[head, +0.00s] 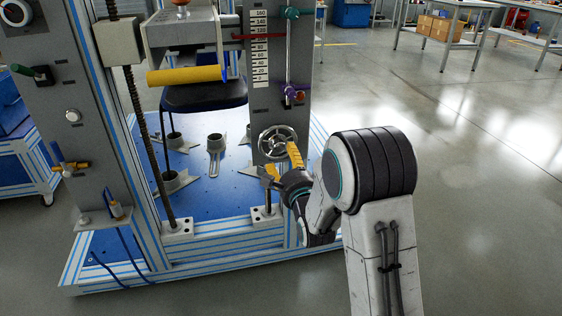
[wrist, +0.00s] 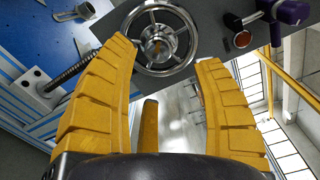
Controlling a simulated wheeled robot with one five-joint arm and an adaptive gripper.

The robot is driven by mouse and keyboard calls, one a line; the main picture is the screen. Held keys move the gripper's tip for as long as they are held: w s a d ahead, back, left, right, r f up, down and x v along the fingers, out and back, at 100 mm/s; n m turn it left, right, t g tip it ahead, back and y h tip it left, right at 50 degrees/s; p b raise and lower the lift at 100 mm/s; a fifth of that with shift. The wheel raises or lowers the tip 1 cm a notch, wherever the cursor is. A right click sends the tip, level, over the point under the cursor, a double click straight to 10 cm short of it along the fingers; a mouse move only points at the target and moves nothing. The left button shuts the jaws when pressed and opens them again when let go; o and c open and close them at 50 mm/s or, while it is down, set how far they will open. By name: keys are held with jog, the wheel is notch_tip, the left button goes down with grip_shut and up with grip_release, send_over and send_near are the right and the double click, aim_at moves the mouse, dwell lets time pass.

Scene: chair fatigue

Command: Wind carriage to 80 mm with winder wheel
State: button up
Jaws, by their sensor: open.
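The winder wheel (head: 277,142) is a spoked metal handwheel low on the grey right-hand column. In the wrist view the wheel (wrist: 137,58) lies ahead of the yellow fingers, with its hub near the middle. My gripper (head: 282,163) is open and empty, just in front of the wheel's lower part; it also shows in the wrist view (wrist: 166,55). Contact with the rim cannot be told. The carriage (head: 182,32) is a grey block with a yellow roller (head: 184,75) below. A red pointer (head: 258,36) crosses the scale (head: 259,65) above its middle; its exact reading is unclear.
A purple clamp (head: 291,94) sits above the wheel on a rod with a green knob (head: 292,13). A dark chair seat (head: 204,95) is under the roller. A threaded screw (head: 150,130) stands left.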

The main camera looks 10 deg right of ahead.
aim_at(280, 148)
jog(key=shift+w+f+b, duration=0.15)
jog(key=shift+w+b, duration=0.6)
jog(key=shift+w, duration=2.9)
jog(key=shift+c, duration=0.2)
jog(key=c, duration=1.2)
jog(key=shift+o, duration=0.2)
